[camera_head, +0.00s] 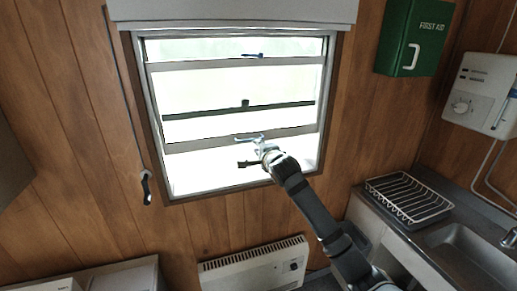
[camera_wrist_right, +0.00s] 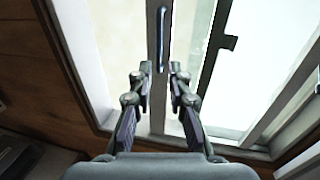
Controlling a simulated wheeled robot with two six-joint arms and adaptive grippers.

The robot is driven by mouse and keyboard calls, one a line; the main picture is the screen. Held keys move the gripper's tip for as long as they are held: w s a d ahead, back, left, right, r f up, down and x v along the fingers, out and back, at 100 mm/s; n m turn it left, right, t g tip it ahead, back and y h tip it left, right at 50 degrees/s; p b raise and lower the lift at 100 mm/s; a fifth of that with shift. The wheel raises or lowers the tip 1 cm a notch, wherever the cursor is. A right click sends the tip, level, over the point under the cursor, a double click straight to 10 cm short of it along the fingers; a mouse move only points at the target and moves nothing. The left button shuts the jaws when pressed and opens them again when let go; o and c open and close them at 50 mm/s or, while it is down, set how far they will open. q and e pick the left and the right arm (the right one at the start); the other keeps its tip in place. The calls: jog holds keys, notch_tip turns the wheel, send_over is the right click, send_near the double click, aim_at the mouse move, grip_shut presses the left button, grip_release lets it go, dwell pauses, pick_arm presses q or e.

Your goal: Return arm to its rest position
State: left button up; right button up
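My right arm reaches up from the bottom right of the head view to the window (camera_head: 235,148). My right gripper (camera_head: 245,151) is in front of the lower part of the window. Its two fingers are apart, with nothing seen held between them. In the right wrist view the fingers of this gripper (camera_wrist_right: 160,76) stand on either side of a pale window rail (camera_wrist_right: 157,105). A dark blue handle (camera_wrist_right: 161,38) on the rail lies just beyond the fingertips. Whether the fingers touch the rail cannot be told. My left gripper is not in view.
A green first aid box (camera_head: 408,38) and a white heater unit (camera_head: 482,95) hang at the right. A dish rack (camera_head: 408,196) stands by the sink (camera_head: 475,255). A panel heater (camera_head: 255,268) is below the window. A cord with a black handle (camera_head: 146,188) hangs left.

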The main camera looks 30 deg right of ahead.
jog(key=shift+s, duration=0.1)
dwell(0.4)
jog(key=s+d+f+n+g+b, duration=0.1)
jog(key=s+f+n+g, duration=0.15)
jog(key=f, duration=1.35)
jog(key=s+d+f+n+g+b, duration=0.15)
jog(key=f+n, duration=0.25)
jog(key=f, duration=1.2)
jog(key=s+a+f+n+g, duration=0.1)
jog(key=s+f, duration=0.2)
jog(key=f, duration=0.4)
jog(key=s+f+n+g+y, duration=0.1)
jog(key=s+f+n, duration=0.1)
jog(key=s+f, duration=0.3)
jog(key=s+a+f+n+g, duration=0.1)
jog(key=s+f+g, duration=0.1)
jog(key=f, duration=0.6)
jog(key=s+a+f+n+g+y+b, duration=0.1)
jog(key=s+a+f+n+g, duration=0.15)
jog(key=s+f, duration=0.75)
jog(key=s+a+f+n+g+b, duration=0.1)
jog(key=s+a+f+n, duration=0.2)
jog(key=s+f, duration=0.75)
jog(key=s+a+f+n+g, duration=0.1)
jog(key=s+a+f+n, duration=0.1)
jog(key=s, duration=0.9)
jog(key=s+a+f+n+g+y+b, duration=0.1)
jog(key=s+a+f+n, duration=0.2)
jog(key=s, duration=0.8)
jog(key=shift+a, duration=0.4)
